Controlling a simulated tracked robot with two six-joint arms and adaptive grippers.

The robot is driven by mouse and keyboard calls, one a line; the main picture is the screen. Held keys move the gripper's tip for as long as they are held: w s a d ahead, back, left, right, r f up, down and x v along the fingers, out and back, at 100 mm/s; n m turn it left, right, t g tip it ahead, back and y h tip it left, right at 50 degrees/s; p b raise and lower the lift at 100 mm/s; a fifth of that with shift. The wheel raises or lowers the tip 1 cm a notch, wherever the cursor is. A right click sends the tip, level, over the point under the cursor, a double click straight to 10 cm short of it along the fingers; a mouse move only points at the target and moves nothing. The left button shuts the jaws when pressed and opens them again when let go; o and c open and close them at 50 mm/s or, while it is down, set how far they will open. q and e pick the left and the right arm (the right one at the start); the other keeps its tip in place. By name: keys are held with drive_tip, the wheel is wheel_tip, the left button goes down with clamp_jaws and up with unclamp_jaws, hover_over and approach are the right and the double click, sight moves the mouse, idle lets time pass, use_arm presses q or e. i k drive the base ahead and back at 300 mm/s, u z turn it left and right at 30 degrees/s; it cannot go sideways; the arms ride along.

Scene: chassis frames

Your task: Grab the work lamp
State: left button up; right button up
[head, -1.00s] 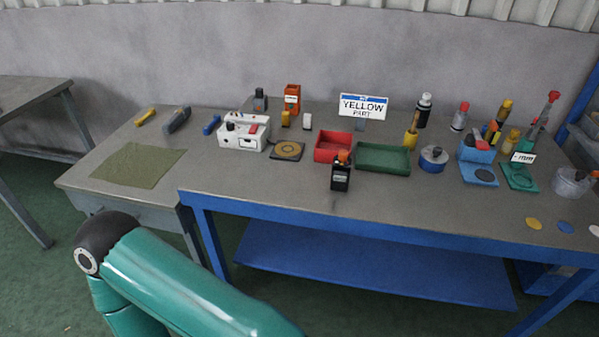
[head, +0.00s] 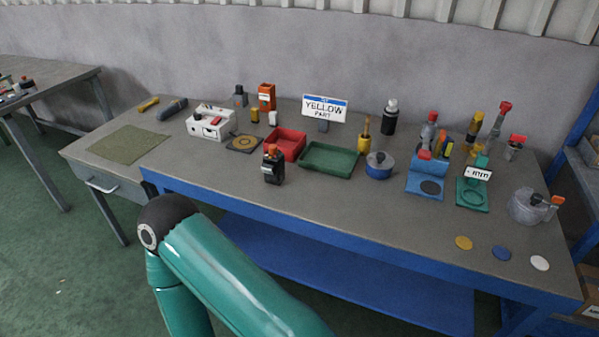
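I cannot tell for certain which object is the work lamp. A black upright object with an orange top (head: 273,166) stands near the front edge of the workbench (head: 380,215). A dark grey elongated object (head: 172,109) lies at the back left, and a small dark grey object (head: 240,97) stands against the back. A teal arm link of mine fills the lower left of the head view, in front of the bench. Neither gripper is in view.
A white box (head: 211,123), red tray (head: 287,146), green tray (head: 328,160), blue pot (head: 379,166) and blue stand (head: 425,183) crowd the bench. A "YELLOW PART" sign (head: 324,108) stands behind. Coloured discs (head: 501,253) lie front right. The bench's front middle is clear.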

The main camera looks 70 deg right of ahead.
sight(278, 162)
drive_tip(key=z, duration=0.9)
drive_tip(key=k, duration=0.1)
drive_tip(key=z, duration=0.6)
drive_tip(key=i, duration=1)
drive_tip(key=z, duration=0.15)
